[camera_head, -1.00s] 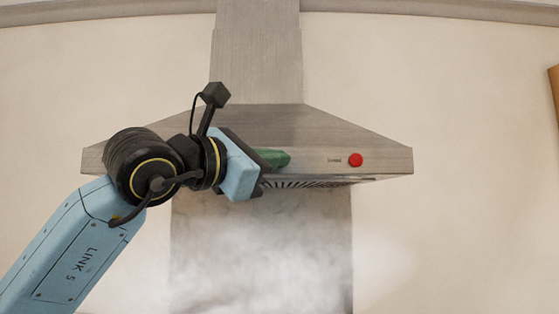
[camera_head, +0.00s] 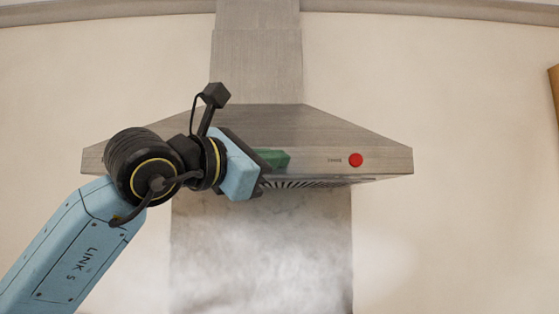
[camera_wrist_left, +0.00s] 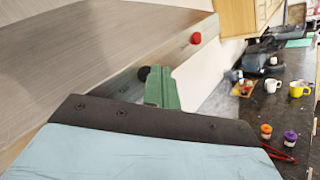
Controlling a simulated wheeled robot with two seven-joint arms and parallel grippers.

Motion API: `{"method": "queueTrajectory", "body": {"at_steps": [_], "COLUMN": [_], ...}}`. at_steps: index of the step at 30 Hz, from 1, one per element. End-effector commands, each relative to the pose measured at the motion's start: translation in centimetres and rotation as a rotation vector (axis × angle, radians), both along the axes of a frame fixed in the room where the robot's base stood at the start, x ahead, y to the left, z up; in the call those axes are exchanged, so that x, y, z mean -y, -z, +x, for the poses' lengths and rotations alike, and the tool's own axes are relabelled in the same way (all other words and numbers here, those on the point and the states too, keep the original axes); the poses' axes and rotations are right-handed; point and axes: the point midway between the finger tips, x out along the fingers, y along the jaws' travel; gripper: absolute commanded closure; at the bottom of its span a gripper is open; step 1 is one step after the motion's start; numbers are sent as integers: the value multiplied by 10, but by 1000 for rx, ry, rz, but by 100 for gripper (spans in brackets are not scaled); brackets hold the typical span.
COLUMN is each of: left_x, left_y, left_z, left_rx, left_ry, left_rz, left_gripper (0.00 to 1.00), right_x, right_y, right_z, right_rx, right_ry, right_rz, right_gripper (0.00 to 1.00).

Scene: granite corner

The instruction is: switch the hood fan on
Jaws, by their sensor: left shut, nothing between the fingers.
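The range hood (camera_head: 330,125) hangs on the wall, with a slanted top and a narrow front strip. A red button (camera_head: 355,160) sits on the right of that strip and also shows in the left wrist view (camera_wrist_left: 196,38). A black round button (camera_wrist_left: 143,73) on the same strip shows beside my fingers in the left wrist view; in the head view it is hidden. My left gripper (camera_head: 280,159) is at the strip, left of the red button. Its green fingers (camera_wrist_left: 162,88) are shut and empty, close to the black button; I cannot tell whether they touch it. My right gripper is not in view.
Steam (camera_head: 260,265) rises below the hood in front of the backsplash. A dark counter (camera_wrist_left: 270,115) at the right of the left wrist view carries a yellow mug (camera_wrist_left: 299,88), a white mug (camera_wrist_left: 272,85) and small jars.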

Motion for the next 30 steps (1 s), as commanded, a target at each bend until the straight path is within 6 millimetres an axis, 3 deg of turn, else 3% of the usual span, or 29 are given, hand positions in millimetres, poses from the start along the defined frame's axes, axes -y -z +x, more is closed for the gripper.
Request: {"method": "queueTrajectory", "body": {"at_steps": [30], "left_x": [0], "left_y": [1], "left_z": [8], "left_rx": [1], "left_ry": [0], "left_rz": [0], "left_gripper": [100], "right_x": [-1], "right_y": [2], "right_z": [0], "right_rx": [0], "right_ry": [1], "right_rz": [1], "right_gripper": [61]}}
